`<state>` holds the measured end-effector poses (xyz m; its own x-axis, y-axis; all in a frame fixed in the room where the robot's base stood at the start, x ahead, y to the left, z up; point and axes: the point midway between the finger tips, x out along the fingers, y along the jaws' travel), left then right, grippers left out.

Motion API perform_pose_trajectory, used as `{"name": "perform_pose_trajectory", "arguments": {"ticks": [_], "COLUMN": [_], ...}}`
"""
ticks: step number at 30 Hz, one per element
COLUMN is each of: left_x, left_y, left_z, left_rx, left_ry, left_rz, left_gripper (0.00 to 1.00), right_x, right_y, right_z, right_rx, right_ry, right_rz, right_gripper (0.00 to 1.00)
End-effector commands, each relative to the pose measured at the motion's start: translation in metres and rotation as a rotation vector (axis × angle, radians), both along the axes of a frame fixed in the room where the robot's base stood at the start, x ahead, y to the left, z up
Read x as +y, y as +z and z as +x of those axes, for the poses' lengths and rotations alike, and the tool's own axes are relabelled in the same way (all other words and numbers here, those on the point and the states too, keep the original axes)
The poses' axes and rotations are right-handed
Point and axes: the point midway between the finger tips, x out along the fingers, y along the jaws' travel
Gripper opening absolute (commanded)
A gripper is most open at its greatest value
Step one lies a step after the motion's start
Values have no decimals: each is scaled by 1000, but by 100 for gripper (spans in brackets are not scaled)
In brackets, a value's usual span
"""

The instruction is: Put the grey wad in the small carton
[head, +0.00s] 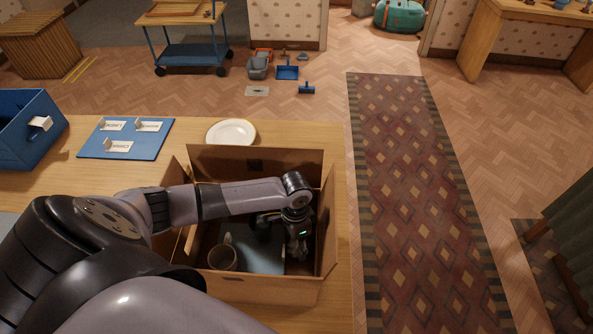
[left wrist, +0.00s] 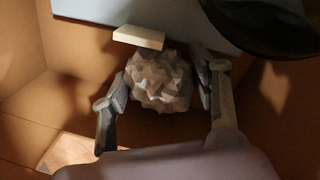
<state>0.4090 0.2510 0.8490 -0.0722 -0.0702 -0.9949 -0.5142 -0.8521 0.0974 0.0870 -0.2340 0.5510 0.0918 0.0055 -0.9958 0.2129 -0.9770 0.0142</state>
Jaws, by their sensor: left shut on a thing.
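The grey wad (left wrist: 160,80) is a crumpled, faceted ball between the two fingers of my left gripper (left wrist: 162,88) in the left wrist view. The fingers are shut on it from both sides. In the head view my left gripper (head: 297,250) reaches down inside the open carton (head: 255,160), near its right wall. The wad itself is hard to make out there. The carton's brown walls and floor (left wrist: 25,120) surround the wad in the wrist view. I cannot tell whether the wad touches the floor. My right gripper is not in view.
A mug (head: 222,258) and a blue-grey flat thing (head: 262,258) are inside the carton. A cream block (left wrist: 138,37) lies just beyond the wad. A plate (head: 231,131), a blue labelled board (head: 126,139) and a blue bin (head: 30,130) are on the table.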

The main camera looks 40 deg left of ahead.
Motion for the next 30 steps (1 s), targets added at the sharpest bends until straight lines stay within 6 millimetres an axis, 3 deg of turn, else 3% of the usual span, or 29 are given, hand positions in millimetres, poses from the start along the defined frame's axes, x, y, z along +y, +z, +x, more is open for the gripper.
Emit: {"name": "perform_pose_trajectory", "arguments": {"ticks": [3,4,12,24,30], "left_x": [0,0,0,1,3], "left_y": [-2,-2,-1,4,36], "left_z": [0,0,0,1,4], "left_rx": [0,0,0,-1,-6], "left_ry": [1,1,1,1,-1], "left_rz": [0,0,0,0,0], "left_gripper": [38,57,75,76,76], "right_x": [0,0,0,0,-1], "right_y": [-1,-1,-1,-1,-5], "right_z": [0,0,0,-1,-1], "right_rx": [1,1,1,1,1], "right_ry": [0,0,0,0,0], "right_rz": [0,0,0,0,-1], "right_gripper": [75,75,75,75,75]}}
